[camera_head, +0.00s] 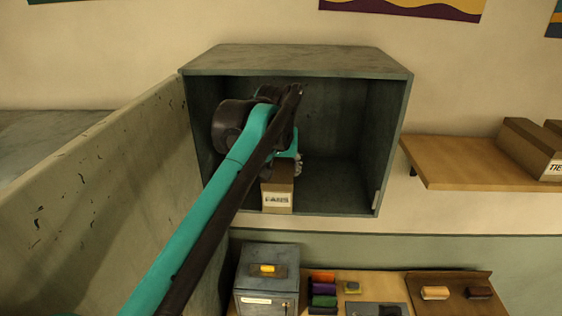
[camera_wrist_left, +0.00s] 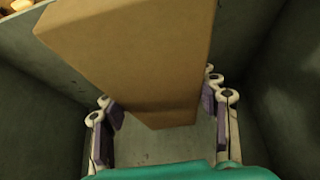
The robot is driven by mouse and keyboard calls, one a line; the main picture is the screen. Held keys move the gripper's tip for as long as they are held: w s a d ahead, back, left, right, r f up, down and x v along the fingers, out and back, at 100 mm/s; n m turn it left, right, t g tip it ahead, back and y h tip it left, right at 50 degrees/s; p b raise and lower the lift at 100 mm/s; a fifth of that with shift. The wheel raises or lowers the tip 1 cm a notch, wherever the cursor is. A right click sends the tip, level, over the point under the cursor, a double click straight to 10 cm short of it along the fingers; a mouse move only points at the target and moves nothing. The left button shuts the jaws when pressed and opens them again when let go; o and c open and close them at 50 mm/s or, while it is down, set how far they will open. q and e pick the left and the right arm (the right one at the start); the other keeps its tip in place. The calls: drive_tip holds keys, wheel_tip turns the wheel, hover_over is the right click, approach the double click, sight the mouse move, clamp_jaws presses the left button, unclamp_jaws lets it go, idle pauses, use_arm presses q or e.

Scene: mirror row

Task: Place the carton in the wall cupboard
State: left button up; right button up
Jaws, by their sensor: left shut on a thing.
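The wall cupboard (camera_head: 295,60) is a grey open-fronted box on the wall, and its dark inside shows in the left wrist view (camera_wrist_left: 45,120). The brown carton (camera_head: 278,190) with a white label is upright at the front of the cupboard's opening, near its floor; it also fills the top middle of the left wrist view (camera_wrist_left: 140,55). I cannot tell whether its base touches the floor. My left gripper (camera_head: 285,166) is inside the cupboard, shut on the carton, with a finger pair on each side of it (camera_wrist_left: 165,108). My arm hides part of the interior. My right gripper is not in view.
A tall pale panel (camera_head: 90,190) stands close along the left of my arm. The cupboard floor (camera_head: 335,197) right of the carton is clear. A wooden shelf (camera_head: 465,170) with boxes is at right. Below are a grey metal box (camera_head: 267,285) and several small coloured items.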

use_arm(q)
drive_tip(key=shift+w+r, duration=0.2)
drive_tip(key=shift+w, duration=0.1)
drive_tip(key=shift+w+f+p, duration=0.15)
drive_tip(key=shift+w+p, duration=0.45)
drive_tip(key=shift+w, duration=0.6)
drive_tip(key=shift+w+d+f, duration=0.1)
drive_tip(key=shift+w+f, duration=0.15)
drive_tip(key=shift+f, duration=0.4)
drive_tip(key=shift+w+f, duration=0.1)
drive_tip(key=shift+f, duration=0.1)
drive_tip(key=shift+s+r, duration=0.15)
drive_tip(key=shift+s, duration=0.35)
drive_tip(key=o, duration=1.1)
drive_tip(key=shift+c, duration=0.2)
drive_tip(key=shift+o, duration=1.4)
drive_tip(key=shift+w+f, duration=0.25)
drive_tip(key=shift+w, duration=0.05)
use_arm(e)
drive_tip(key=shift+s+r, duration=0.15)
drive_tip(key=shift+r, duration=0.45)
